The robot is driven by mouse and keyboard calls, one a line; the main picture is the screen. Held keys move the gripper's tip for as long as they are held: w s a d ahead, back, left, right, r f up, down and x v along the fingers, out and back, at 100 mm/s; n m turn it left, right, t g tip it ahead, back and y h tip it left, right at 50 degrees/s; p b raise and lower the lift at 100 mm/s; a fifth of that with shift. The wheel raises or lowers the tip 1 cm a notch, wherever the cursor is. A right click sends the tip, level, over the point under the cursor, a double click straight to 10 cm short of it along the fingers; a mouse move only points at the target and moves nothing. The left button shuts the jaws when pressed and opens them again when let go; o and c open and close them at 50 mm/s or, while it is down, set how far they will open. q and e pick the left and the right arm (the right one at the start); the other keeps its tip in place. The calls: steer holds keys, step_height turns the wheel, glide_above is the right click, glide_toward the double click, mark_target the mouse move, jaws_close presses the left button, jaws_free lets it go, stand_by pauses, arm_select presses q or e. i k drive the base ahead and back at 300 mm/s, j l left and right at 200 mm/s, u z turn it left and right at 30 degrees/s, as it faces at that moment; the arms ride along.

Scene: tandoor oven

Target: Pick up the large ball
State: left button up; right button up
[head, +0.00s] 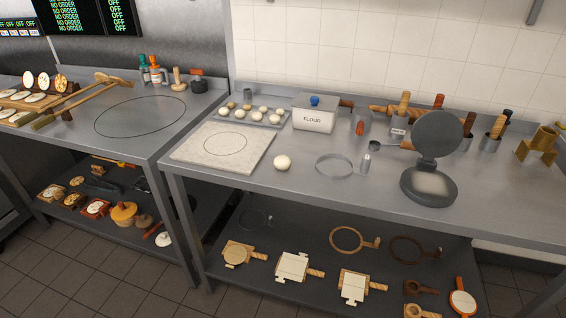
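A large, smooth, cream-white ball (283,162) sits by itself on the steel worktop (300,192), just right of the pale board. Several smaller balls of the same colour lie on a grey tray (227,117) behind the board. Neither of my grippers shows in the head view.
Around the ball are the board (217,146), a white flour box (316,113) behind, a thin ring (334,165) to the right and an open round press (430,184) farther right. The worktop in front of the ball is clear. A lower shelf holds wooden tools.

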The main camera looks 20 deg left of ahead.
mark_target(282, 163)
steer(key=i+j, duration=0.1)
steer(key=j, duration=0.35)
steer(key=i+j, duration=0.1)
steer(key=j, duration=0.3)
steer(key=i+j, duration=0.1)
steer(key=j, duration=0.35)
steer(key=j+z, duration=0.1)
steer(key=j, duration=0.35)
steer(key=i, duration=0.05)
